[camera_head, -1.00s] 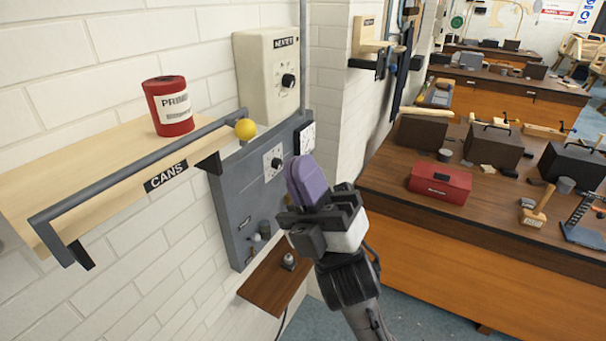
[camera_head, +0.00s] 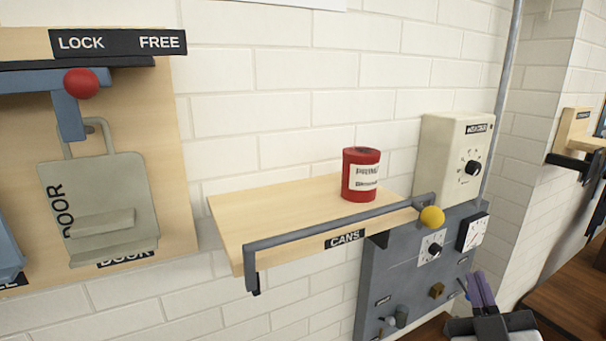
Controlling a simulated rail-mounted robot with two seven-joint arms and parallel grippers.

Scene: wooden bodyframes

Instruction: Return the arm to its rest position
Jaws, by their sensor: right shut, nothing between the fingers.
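My right gripper (camera_head: 480,291) shows at the lower right edge of the head view, its purple fingers pointing up and closed together with nothing between them. It is below and in front of the grey wall panel, apart from the shelf. The rest of the right arm is cut off by the bottom of the picture. My left gripper is not in the picture.
A red can (camera_head: 361,175) stands upright on the wooden CANS shelf (camera_head: 270,212), behind a grey bar with a yellow knob (camera_head: 432,217). A beige heater box (camera_head: 453,158) and grey panel (camera_head: 372,278) are at right; a LOCK/FREE board (camera_head: 180,215) is at left.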

